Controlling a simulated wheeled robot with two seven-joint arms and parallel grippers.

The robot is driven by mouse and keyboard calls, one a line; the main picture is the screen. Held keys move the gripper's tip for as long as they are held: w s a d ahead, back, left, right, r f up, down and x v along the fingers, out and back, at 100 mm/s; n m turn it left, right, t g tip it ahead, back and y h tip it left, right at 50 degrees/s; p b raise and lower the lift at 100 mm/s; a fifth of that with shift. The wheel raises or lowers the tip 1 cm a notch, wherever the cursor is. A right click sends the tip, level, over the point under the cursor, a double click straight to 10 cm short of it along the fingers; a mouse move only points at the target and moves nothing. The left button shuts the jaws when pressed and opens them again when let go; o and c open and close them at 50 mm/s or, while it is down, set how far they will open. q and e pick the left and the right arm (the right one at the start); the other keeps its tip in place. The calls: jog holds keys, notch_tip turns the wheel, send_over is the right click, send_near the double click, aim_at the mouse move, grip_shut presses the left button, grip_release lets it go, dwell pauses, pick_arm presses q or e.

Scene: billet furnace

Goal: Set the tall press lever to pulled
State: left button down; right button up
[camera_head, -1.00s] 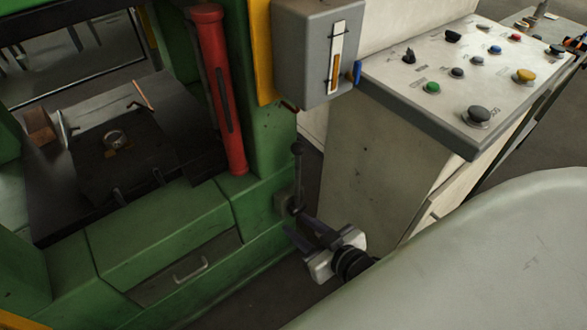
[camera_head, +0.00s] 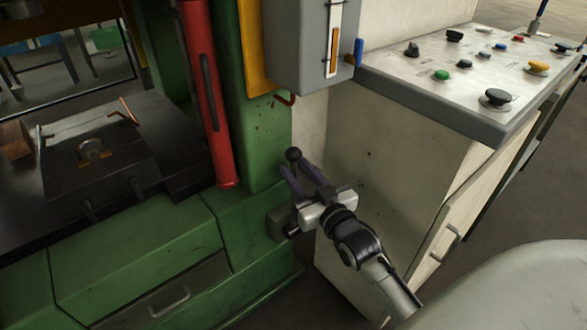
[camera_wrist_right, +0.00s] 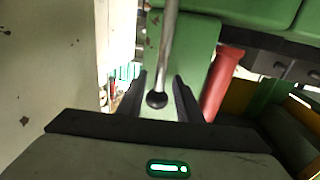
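The tall press lever (camera_head: 293,155) stands at the corner of the green press, with a dark ball knob on top. Its rod is mostly hidden behind my right gripper (camera_head: 294,168) in the head view. In the right wrist view the lever's metal rod (camera_wrist_right: 169,40) and knob (camera_wrist_right: 157,99) show between the two fingers of my right gripper (camera_wrist_right: 160,77). The fingers are apart, with visible gaps on both sides of the lever, so it is not clamped. My left gripper is not in view.
A red cylinder (camera_head: 208,100) stands on the green press (camera_head: 130,255) left of the lever. A grey box (camera_head: 300,45) hangs above it. A pale control console (camera_head: 390,160) with several buttons stands close on the right. The dark press bed (camera_head: 170,150) lies at left.

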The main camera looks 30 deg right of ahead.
jog(key=shift+w+d, duration=0.15)
jog(key=shift+w, duration=1.1)
grip_shut()
jog(key=shift+f, duration=0.1)
